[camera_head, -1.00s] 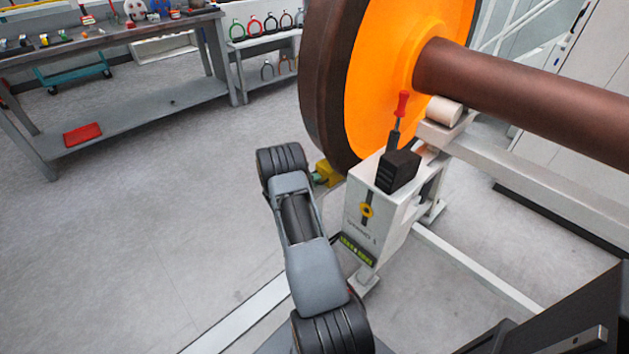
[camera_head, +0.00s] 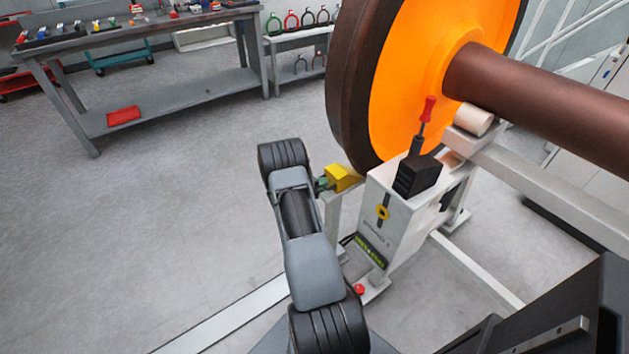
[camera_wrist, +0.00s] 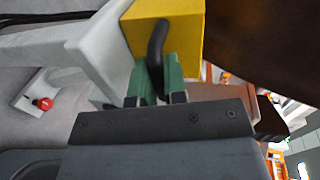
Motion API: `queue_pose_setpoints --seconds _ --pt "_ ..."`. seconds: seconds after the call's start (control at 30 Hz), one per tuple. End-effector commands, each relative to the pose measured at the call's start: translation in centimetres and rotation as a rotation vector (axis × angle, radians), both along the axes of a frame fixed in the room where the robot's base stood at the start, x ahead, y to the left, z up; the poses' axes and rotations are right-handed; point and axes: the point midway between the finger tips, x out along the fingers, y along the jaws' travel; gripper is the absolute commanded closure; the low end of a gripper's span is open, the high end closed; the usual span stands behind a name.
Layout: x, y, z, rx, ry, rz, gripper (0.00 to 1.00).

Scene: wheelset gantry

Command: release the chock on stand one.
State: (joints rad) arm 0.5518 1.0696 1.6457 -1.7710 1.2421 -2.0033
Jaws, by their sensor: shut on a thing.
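The chock (camera_head: 341,178) is a yellow wedge beside the lower left edge of the wheel (camera_head: 348,80), next to stand one (camera_head: 385,215). In the wrist view the chock (camera_wrist: 172,32) shows its yellow face and a dark curved handle (camera_wrist: 156,45). My gripper (camera_wrist: 156,75) has green fingers, shut on this handle. In the head view my gripper (camera_head: 321,185) is mostly hidden behind my arm. The chock's tip lies close to the wheel rim; I cannot tell if they touch.
A red-handled lever (camera_head: 427,110) rises from a black block (camera_head: 416,176) on the stand. A red button (camera_head: 359,289) sits low at the stand's foot. A workbench (camera_head: 150,30) stands at the back left. The floor left of my arm is clear.

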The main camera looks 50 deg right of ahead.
Motion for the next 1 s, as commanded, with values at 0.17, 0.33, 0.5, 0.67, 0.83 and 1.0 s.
queue_pose_setpoints --seconds 0.17,0.33,0.5,0.67,0.83,1.0 --pt "0.2 0.4 -0.2 0.004 0.000 0.003 1.00" --pt "0.2 0.4 -0.2 0.004 0.001 0.006 0.78" --pt "0.0 0.2 -0.2 0.003 0.000 0.001 0.63" --pt "0.0 0.1 -0.1 0.003 0.000 0.000 0.63" --pt "0.3 0.9 0.1 0.003 0.001 0.003 0.63" --pt "1.0 3.5 0.8 0.002 0.001 0.007 0.63"
